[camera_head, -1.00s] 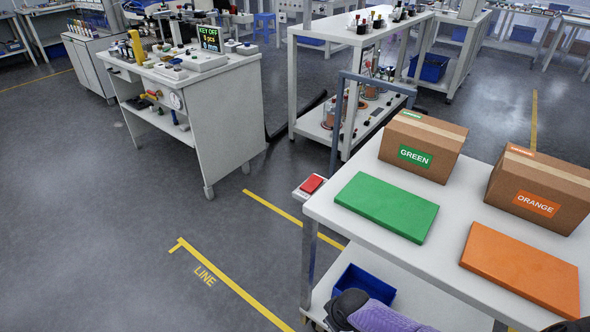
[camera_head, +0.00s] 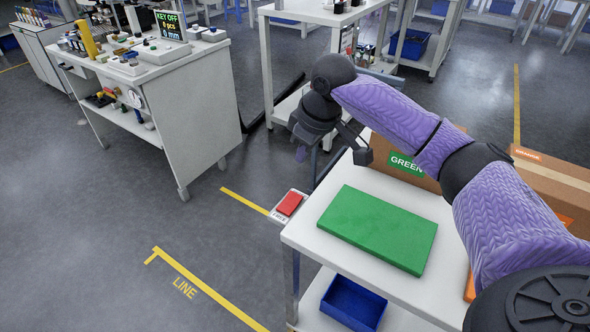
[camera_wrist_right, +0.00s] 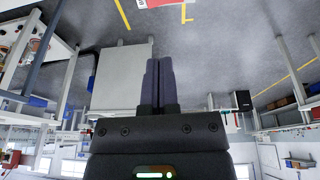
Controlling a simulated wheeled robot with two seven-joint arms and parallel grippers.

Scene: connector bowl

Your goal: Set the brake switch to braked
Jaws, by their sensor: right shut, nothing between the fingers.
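The brake switch (camera_head: 289,204) is a red rocker on a small white plate at the left corner of the white cart (camera_head: 305,240). Its lettering is too small to read. My right gripper (camera_head: 301,154) hangs above and beyond the switch, apart from it, with its purple fingers pointing down. In the right wrist view its two fingers (camera_wrist_right: 159,62) are together and hold nothing. A bit of the white plate with red (camera_wrist_right: 142,4) shows at that view's top edge, beyond the fingertips. My left gripper is not in view.
A green pad (camera_head: 378,229) lies on the cart, with a GREEN box (camera_head: 405,165) behind it, partly hidden by my right arm. A blue bin (camera_head: 353,304) sits on the lower shelf. A grey workbench (camera_head: 190,120) stands at left. The floor between is clear.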

